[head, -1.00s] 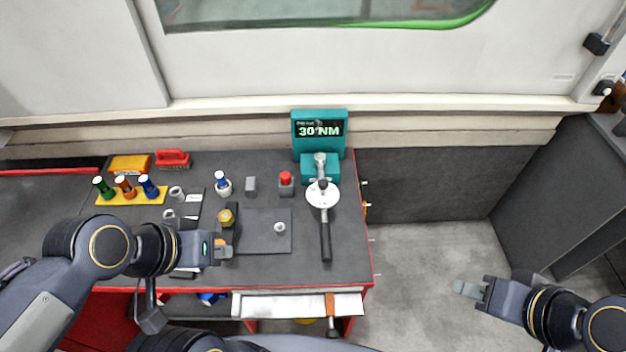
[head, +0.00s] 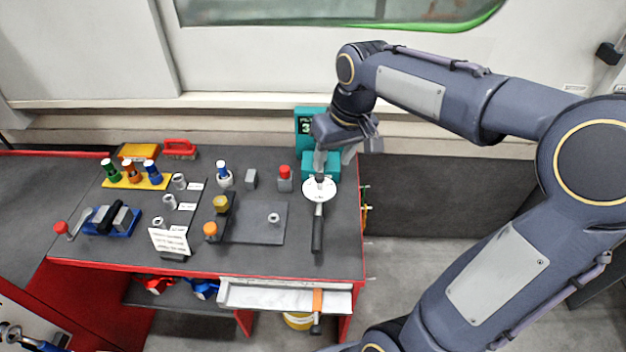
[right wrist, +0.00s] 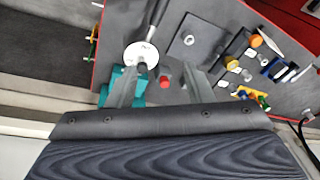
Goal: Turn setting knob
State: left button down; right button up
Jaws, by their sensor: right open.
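A torque wrench with a white round dial (head: 320,189) and a dark handle (head: 317,234) lies at the right side of the bench. A small dark knob (head: 320,177) sits at the dial; the dial also shows in the right wrist view (right wrist: 141,56). The teal tester (head: 320,166) stands behind it, its screen mostly covered by my right arm. My right gripper (head: 334,160) is open above the tester, behind the dial. In the right wrist view its fingers (right wrist: 160,76) are apart with nothing held between them. My left gripper is out of view.
A red button box (head: 284,180) stands left of the tester. A dark plate (head: 258,222), sockets, a yellow rack (head: 136,182) with coloured drivers and a white card (head: 169,241) lie further left. An orange-handled hammer (head: 317,311) hangs at the front edge.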

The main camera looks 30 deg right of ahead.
jog(key=g+h+b, duration=0.1)
jog(key=g+b, duration=0.1)
send_over(320, 175)
notch_tip(320, 175, down, 9)
jog(key=shift+s+a+r, duration=0.1)
jog(key=shift+r, duration=0.05)
notch_tip(320, 175, down, 8)
jog(key=shift+r, duration=0.1)
jog(key=c, duration=1)
